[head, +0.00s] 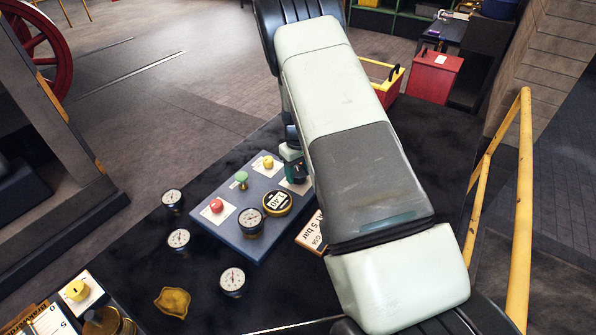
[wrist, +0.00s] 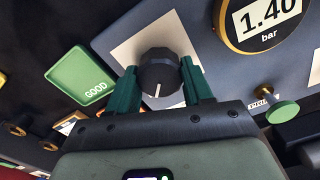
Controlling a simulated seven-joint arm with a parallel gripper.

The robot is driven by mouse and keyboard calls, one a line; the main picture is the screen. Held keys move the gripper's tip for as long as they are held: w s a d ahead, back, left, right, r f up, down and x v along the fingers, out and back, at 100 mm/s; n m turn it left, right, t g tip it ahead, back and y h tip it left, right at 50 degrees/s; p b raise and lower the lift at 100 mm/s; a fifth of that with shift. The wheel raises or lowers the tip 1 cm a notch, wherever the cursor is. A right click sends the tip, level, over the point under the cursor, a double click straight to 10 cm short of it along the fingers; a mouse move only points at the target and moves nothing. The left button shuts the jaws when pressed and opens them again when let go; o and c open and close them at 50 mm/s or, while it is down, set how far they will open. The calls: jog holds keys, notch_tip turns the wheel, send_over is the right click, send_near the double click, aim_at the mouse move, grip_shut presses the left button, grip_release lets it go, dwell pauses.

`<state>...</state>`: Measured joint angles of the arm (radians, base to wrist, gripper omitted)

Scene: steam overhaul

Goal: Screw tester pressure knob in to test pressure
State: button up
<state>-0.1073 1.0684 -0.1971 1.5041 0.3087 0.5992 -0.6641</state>
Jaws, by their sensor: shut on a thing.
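The black pressure knob (wrist: 158,72) has a white pointer line and sits on a pale label plate on the tester. My gripper (wrist: 160,82) is shut on the knob, with one green finger on each side of it. The tester (head: 258,184) is a blue-grey panel on the dark bench. Its round yellow-rimmed display (head: 277,202) reads 1.40 bar, clear in the wrist view (wrist: 267,20). In the head view my gripper (head: 293,168) is at the panel's far right edge, and my arm hides the knob.
The panel also carries a red knob (head: 216,206), a green knob (head: 241,177), a yellow knob (head: 268,162) and a dial gauge (head: 250,221). Loose gauges (head: 232,280) lie on the bench. A green GOOD tray (wrist: 82,75) is near my gripper. A yellow rail (head: 525,200) stands right.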

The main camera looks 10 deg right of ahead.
aim_at(299, 172)
jog(key=m, duration=0.5)
jog(key=shift+m, duration=0.3)
jog(key=m, duration=1.4)
jog(key=shift+s, duration=0.1)
jog(key=shift+m, duration=0.3)
jog(key=o, duration=1)
jog(key=shift+o, duration=0.2)
jog(key=shift+r, duration=0.1)
notch_tip(299, 172, up, 11)
